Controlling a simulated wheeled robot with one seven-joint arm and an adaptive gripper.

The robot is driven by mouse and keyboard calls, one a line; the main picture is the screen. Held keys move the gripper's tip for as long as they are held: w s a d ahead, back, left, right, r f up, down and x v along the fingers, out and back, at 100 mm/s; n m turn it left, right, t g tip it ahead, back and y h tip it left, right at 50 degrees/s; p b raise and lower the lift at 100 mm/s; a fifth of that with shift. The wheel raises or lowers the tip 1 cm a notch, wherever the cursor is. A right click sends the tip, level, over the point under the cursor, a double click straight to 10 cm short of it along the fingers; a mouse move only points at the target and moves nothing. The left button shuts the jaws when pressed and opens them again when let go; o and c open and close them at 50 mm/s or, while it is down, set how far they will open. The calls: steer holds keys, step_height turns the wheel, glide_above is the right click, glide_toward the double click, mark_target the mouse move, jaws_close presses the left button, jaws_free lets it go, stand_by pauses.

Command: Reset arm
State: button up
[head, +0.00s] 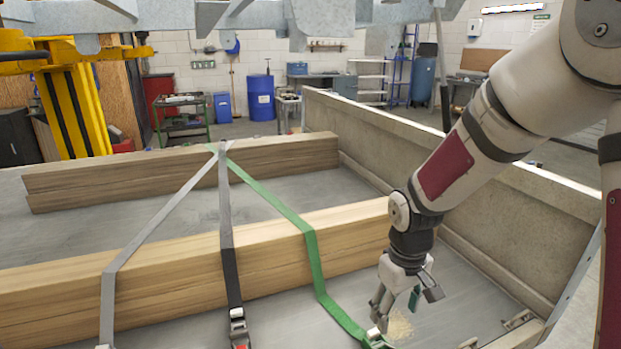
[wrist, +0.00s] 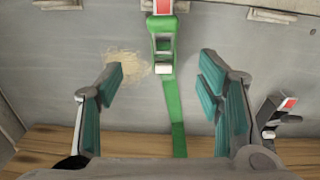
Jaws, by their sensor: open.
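My gripper (head: 397,305) reaches down into the trailer bed at the lower right in the head view. In the wrist view my gripper (wrist: 160,85) has its teal-padded fingers spread wide apart, with nothing held between them. A green strap (head: 310,245) runs over the timber beams down to a buckle (head: 376,338) beside my fingers. In the wrist view the green buckle (wrist: 163,45) lies between and beyond the fingertips, with the green strap (wrist: 174,115) running from it toward the timber.
Timber beams (head: 180,268) lie across the trailer bed (head: 455,290), with a grey strap (head: 165,220) and a dark strap (head: 228,240) over them. The trailer side wall (head: 480,190) stands at the right. A galvanized frame (head: 330,20) hangs overhead. Sawdust (wrist: 124,68) lies near the left finger.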

steer(key=s+d+r+m+t+p, duration=0.1)
steer(key=s+r, duration=0.4)
steer(key=r, duration=0.3)
steer(key=s+r+m+t+p, duration=0.15)
steer(key=s+r, duration=0.25)
steer(key=r, duration=0.4)
steer(key=s+r+p, duration=0.1)
steer(key=s+r, duration=0.3)
steer(key=s, duration=0.3)
steer(key=s+a+r+m+t+p, duration=0.1)
steer(key=s+r+p, duration=0.1)
steer(key=s+r, duration=0.3)
steer(key=s, duration=0.3)
steer(key=shift+r, duration=0.25)
